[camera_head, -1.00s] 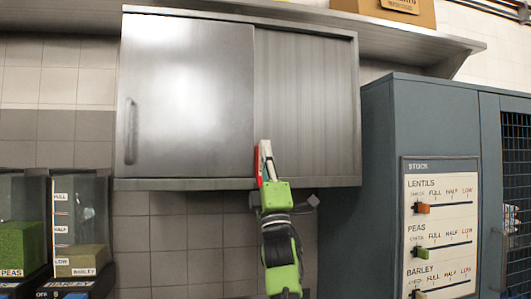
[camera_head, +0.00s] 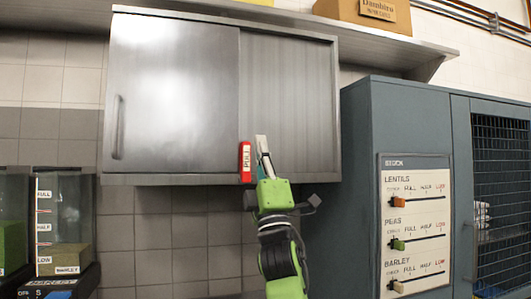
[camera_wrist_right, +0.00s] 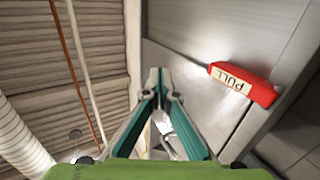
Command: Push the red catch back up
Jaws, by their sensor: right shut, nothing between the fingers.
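The red catch (camera_head: 245,162), marked PULL, hangs upright at the lower edge of the wall cabinet, by the right edge of the left sliding door (camera_head: 175,100). My right gripper (camera_head: 262,145) points up just to the right of the catch, in front of the right door panel (camera_head: 290,100). A small gap shows between them. In the right wrist view the catch (camera_wrist_right: 244,85) lies to the right of the shut, empty fingertips (camera_wrist_right: 160,80), apart from them. My left gripper is out of view.
A grey stock cabinet (camera_head: 357,130) with slider panel (camera_head: 415,165) stands close on the right. Dispensers (camera_head: 65,225) stand at lower left. A shelf (camera_head: 425,50) with a cardboard box (camera_head: 365,14) runs above. Tiled wall below the cabinet is clear left of my arm.

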